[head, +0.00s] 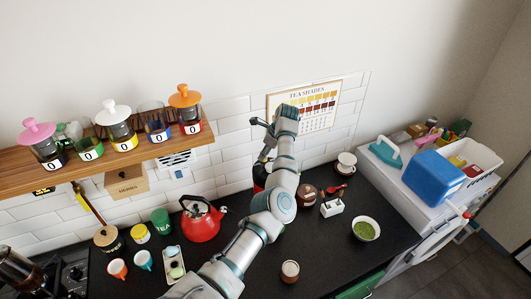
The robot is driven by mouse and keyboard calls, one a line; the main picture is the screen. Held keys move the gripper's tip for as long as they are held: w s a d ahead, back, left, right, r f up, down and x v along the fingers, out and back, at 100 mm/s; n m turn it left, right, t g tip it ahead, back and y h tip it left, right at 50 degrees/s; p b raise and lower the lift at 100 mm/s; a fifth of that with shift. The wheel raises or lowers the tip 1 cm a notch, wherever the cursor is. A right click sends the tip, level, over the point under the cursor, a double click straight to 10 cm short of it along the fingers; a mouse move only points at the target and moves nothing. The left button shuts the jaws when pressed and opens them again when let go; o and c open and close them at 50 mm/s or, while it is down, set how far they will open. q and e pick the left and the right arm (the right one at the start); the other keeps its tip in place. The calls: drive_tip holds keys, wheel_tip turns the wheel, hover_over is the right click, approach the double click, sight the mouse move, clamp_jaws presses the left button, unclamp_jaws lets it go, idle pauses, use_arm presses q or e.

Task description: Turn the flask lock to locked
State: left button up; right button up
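My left arm rises from the bottom middle, and its gripper (263,125) is up near the tiled wall, left of the tea chart. The gripper is small and turned away, so I cannot tell whether it is open or shut. A dark and red upright object (259,178) stands on the counter, mostly hidden behind my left arm. It may be the flask, but its lid and lock cannot be made out. The gripper appears above it in the picture. My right gripper is not in view.
A red kettle (203,222) stands left of my arm on the dark counter (325,245). Brown jars, a white cup (345,164) and a green-filled bowl (366,229) stand to the right. A wooden shelf (75,170) with several dispensers juts out at left.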

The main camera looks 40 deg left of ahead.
use_arm(q)
drive_tip(key=shift+d+r, duration=0.1)
drive_tip(key=shift+d, duration=0.2)
clamp_jaws()
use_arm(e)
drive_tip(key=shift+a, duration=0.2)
